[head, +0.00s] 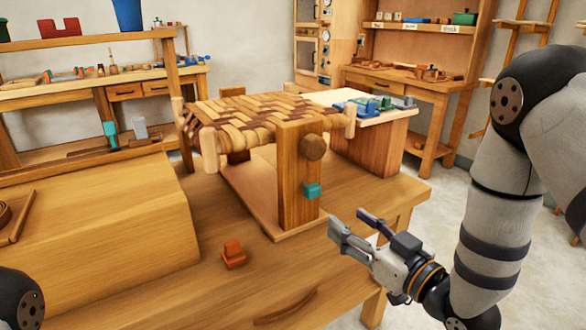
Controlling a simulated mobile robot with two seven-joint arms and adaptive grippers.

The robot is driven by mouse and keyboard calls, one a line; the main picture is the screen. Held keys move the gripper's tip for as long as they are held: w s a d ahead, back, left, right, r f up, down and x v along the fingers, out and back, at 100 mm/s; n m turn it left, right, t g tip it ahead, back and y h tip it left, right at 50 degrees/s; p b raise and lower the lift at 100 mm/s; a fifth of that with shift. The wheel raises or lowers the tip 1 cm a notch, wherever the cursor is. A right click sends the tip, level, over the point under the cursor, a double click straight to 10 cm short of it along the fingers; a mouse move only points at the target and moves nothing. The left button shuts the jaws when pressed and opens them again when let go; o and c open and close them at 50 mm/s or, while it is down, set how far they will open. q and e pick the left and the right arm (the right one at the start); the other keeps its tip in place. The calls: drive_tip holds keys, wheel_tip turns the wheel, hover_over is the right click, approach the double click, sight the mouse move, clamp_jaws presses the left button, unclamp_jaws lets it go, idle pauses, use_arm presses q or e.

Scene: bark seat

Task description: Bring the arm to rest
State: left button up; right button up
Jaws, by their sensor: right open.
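My right arm (505,190) comes in from the right edge and bends down toward the bench. My right gripper (349,219) is open and empty, with its fingers pointing left near the bench's right side. It appears apart from the wooden post of the seat frame (298,190), which stands to its left. The woven bark seat (255,115) lies across the top of that frame, in brown and tan strips. Only a dark joint of my left arm shows in the bottom left corner. My left gripper is out of view.
A sloped wooden board (100,230) fills the left. Open floor (440,240) shows to the right.

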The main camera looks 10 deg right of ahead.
drive_tip(key=s+d+f+m+g+h+p, duration=0.1)
drive_tip(key=s+f+m+g+h, duration=0.25)
drive_tip(key=s+f+g, duration=1.2)
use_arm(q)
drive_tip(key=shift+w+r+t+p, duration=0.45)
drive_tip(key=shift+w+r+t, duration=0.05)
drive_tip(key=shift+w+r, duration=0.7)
use_arm(e)
drive_tip(key=s+f+g+h, duration=0.1)
drive_tip(key=s+f, duration=0.4)
drive_tip(key=s, duration=0.8)
drive_tip(key=s+f+g+h, duration=0.1)
drive_tip(key=s+f, duration=0.4)
drive_tip(key=s, duration=0.9)
drive_tip(key=shift+s+d+m+g, duration=0.15)
drive_tip(key=shift+d+m+g, duration=0.25)
drive_tip(key=shift+g, duration=0.45)
drive_tip(key=shift+h, duration=0.25)
